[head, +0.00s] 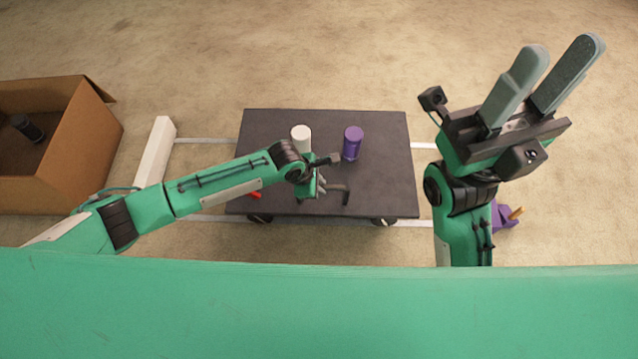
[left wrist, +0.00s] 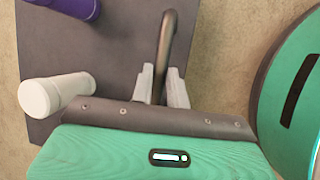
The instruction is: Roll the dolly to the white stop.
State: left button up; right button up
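The dolly (head: 385,185) is a dark grey platform on small wheels, standing across two white rails. A white cylinder (head: 301,138) and a purple cylinder (head: 353,143) stand on it. The white stop (head: 156,152) is a long white block across the rails, left of the dolly and apart from it. My left gripper (head: 318,188) is at the dolly's near side. In the left wrist view its fingers (left wrist: 161,88) close on both sides of the dark bar handle (left wrist: 167,40). My right gripper (head: 540,85) is open and empty, raised right of the dolly.
A cardboard box (head: 85,145) with a dark can (head: 27,128) inside stands at the far left. A purple object with an orange part (head: 508,215) lies near my right arm. A small red item (head: 255,194) shows beside my left arm. Rail between dolly and stop looks clear.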

pick_arm(q)
grip_shut()
